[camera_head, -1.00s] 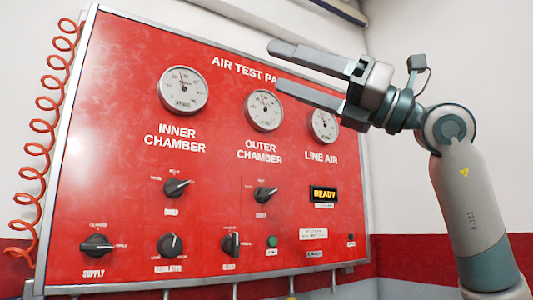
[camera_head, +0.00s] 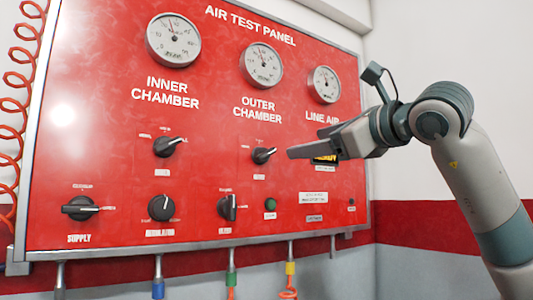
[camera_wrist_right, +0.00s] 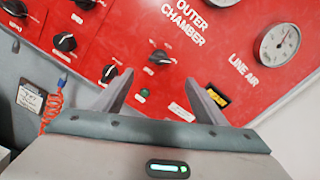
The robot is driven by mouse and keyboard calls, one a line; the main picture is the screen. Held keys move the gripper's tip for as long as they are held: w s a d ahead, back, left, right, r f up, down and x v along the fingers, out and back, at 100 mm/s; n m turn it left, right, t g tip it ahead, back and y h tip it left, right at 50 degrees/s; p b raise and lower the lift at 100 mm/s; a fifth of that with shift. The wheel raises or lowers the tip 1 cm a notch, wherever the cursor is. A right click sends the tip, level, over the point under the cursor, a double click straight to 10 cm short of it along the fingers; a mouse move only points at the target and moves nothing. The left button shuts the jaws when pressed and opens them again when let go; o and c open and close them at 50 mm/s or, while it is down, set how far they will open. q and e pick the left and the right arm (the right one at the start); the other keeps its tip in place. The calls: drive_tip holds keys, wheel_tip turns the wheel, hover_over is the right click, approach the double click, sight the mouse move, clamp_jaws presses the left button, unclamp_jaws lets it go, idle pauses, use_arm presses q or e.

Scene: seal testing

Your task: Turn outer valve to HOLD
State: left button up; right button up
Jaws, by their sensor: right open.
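The outer valve is a black knob (camera_head: 263,155) below the OUTER CHAMBER gauge (camera_head: 261,64) on the red air test panel (camera_head: 110,110). Its white pointer mark aims up and to the right. My right gripper (camera_head: 294,152) is just right of the knob in the head view, with its fingers toward it and apart from it. In the right wrist view the outer valve knob (camera_wrist_right: 159,57) shows beyond the two spread fingers (camera_wrist_right: 165,82), with nothing between them. My left gripper is not in view.
The inner valve knob (camera_head: 167,146) is to the left. The supply knob (camera_head: 80,208), regulator knob (camera_head: 162,208) and another black knob (camera_head: 229,207) sit below, with a green button (camera_head: 270,205). My right gripper partly covers the yellow-lit display (camera_head: 326,158).

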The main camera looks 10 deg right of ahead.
sight(267, 152)
drive_tip(key=p+x, duration=0.8)
drive_tip(key=x, duration=0.8)
drive_tip(key=shift+r, duration=0.15)
drive_tip(key=shift+w+a+p, duration=0.25)
drive_tip(key=shift+w+p, duration=0.05)
drive_tip(key=shift+w, duration=0.2)
drive_tip(key=c, duration=1.1)
